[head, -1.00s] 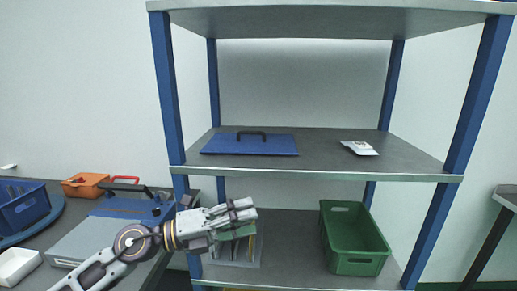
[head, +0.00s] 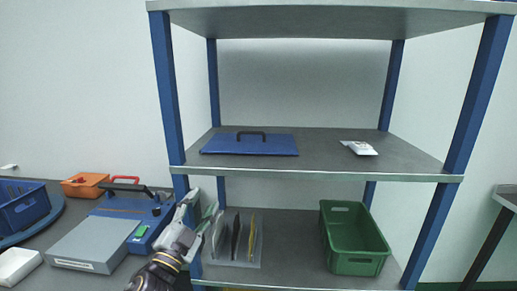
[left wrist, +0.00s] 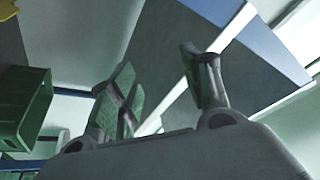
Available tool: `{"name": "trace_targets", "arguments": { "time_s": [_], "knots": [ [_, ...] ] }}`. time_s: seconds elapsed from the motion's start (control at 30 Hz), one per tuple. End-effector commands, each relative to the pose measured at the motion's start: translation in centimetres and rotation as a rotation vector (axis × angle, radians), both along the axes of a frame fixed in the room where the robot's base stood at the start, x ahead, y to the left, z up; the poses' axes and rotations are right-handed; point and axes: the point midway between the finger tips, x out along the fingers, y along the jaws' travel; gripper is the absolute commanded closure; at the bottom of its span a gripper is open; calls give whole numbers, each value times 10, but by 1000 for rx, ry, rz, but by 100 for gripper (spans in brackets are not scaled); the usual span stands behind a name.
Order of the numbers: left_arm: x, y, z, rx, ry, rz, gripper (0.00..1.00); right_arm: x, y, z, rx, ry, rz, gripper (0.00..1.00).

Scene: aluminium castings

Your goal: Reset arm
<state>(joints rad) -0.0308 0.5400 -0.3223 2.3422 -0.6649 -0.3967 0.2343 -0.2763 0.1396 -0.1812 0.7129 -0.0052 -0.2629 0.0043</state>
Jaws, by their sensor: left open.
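My left gripper (head: 203,203) points upward at the left front post of the shelf unit, at the left edge of the lower shelf. Its fingers are spread and nothing is between them. The left wrist view shows the same open, empty fingers (left wrist: 160,78) with shelf undersides beyond. Just right of the gripper, a grey rack (head: 236,262) on the lower shelf holds upright thin plates, among them a dark one (head: 236,237) and a yellow one (head: 252,238). The gripper partly covers the rack's left side in the head view. My right gripper is not in view.
A green crate (head: 355,266) stands right on the lower shelf and shows in the left wrist view (left wrist: 38,112). The middle shelf bears a blue panel (head: 225,146) with a black handle and a white packet (head: 360,148). Left table holds a grey box (head: 90,243) and blue bin (head: 25,212).

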Motion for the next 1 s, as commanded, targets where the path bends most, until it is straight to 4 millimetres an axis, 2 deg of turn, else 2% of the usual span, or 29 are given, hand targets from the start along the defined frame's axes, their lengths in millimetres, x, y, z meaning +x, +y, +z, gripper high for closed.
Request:
{"name": "trace_targets", "arguments": {
  "time_s": [0.23,0.47,0.6,0.77,1.0],
  "knots": [
    [-1,39,-66,-152,262,160,52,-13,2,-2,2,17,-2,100],
    [-19,66,-136,-260,526,290,52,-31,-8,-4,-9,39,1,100],
    [-41,77,-181,-315,698,357,52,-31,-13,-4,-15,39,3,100],
    [-74,83,-231,-367,902,424,52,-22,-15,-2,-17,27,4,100],
    [-137,83,-293,-422,1210,496,52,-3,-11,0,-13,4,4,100]
  ]
}}
